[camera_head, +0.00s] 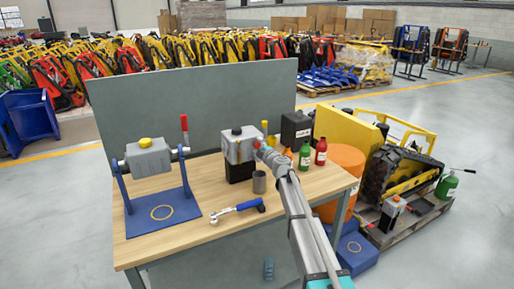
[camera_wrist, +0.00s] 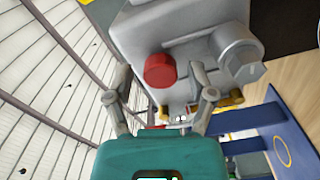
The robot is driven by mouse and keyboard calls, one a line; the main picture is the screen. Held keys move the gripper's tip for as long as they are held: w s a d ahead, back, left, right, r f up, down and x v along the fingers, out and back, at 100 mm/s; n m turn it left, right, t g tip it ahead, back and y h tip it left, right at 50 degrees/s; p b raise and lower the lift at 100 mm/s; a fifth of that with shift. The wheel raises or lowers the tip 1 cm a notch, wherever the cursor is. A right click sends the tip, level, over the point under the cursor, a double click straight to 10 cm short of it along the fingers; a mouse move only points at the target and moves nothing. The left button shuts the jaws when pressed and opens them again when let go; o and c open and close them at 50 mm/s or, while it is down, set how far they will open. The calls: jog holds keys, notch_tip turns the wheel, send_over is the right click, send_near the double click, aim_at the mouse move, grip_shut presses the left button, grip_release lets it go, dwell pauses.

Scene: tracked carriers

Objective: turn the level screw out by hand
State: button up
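A grey gear housing (camera_head: 240,146) stands on a black block (camera_head: 239,170) on the wooden bench. In the wrist view the housing (camera_wrist: 215,22) fills the top, tilted in the picture. A round red screw head (camera_wrist: 160,71), seemingly the level screw, sticks out of its face; the head view does not show it clearly. My gripper (camera_wrist: 161,72) is open, one finger on each side of the red head with gaps to both. I cannot tell whether the fingertips reach its depth. In the head view my gripper (camera_head: 265,152) is at the housing's right side.
A grey cup (camera_head: 259,182) and a blue-handled wrench (camera_head: 237,210) lie in front of the housing. A second grey unit hangs in a blue stand (camera_head: 178,208) at left. Green (camera_head: 305,157) and red (camera_head: 321,152) bottles stand right of my arm. A grey panel (camera_head: 200,97) backs the bench.

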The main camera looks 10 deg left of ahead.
jog(key=shift+m, duration=0.3)
jog(key=m, duration=0.6)
jog(key=shift+m, duration=0.3)
jog(key=shift+s+m, duration=0.1)
jog(key=shift+m, duration=1.2)
jog(key=shift+m, duration=0.7)
jog(key=m, duration=0.8)
jog(key=shift+m, duration=0.3)
